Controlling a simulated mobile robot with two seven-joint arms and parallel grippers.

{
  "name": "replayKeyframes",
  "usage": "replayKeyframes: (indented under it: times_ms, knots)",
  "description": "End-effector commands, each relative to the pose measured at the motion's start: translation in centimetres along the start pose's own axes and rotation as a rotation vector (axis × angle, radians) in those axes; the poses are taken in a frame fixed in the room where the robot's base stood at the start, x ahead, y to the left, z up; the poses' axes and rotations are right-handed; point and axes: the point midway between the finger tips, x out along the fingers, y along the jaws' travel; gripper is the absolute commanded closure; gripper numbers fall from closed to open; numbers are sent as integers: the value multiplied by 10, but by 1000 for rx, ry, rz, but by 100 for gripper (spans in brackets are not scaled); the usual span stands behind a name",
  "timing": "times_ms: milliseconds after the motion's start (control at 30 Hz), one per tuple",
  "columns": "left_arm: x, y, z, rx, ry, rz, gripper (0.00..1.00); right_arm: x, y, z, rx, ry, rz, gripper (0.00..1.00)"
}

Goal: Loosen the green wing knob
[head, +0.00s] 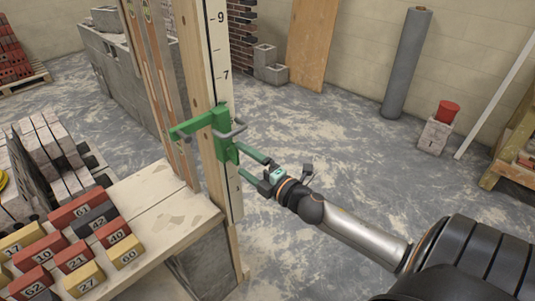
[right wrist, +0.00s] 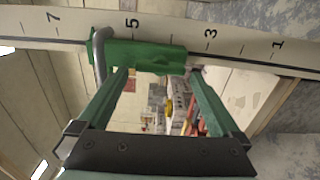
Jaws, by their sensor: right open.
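A green clamp (head: 220,125) sits on the tall upright board with number marks, and a grey bent rod (head: 232,131) curves out from it. In the right wrist view the green part (right wrist: 140,55) crosses the board near the 5, with the rod (right wrist: 99,55) beside it. I cannot clearly tell the wing knob apart from the rest of the green clamp. My right gripper (head: 240,162) is open, its two green fingers pointing at the clamp. In the right wrist view the fingertips (right wrist: 158,72) are spread at the clamp's near side; contact is unclear. My left gripper is not in view.
The marked board (head: 203,60) stands at the corner of a wooden bench (head: 165,205). Numbered bricks (head: 80,262) lie on the bench. A grey roll (head: 407,55) and a block with a red top (head: 436,134) stand at the back right. Open floor lies behind my right arm.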

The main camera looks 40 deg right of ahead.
Motion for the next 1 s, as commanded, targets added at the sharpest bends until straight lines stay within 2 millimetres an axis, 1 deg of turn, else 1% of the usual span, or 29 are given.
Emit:
replayKeyframes:
  times_ms: [33, 300, 533, 733, 1000]
  knots:
    - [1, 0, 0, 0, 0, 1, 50, -9, -2, 0, 2, 0, -3, 0]
    - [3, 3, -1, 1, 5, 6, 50, -52, -2, 0, 0, 0, -3, 0]
    - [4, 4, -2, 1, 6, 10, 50, -82, -2, 0, 0, -1, -2, 0]
    - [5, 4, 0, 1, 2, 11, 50, -95, 0, 0, -2, 0, 0, 0]
    - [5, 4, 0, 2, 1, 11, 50, -97, 0, 0, -2, 0, 1, 0]
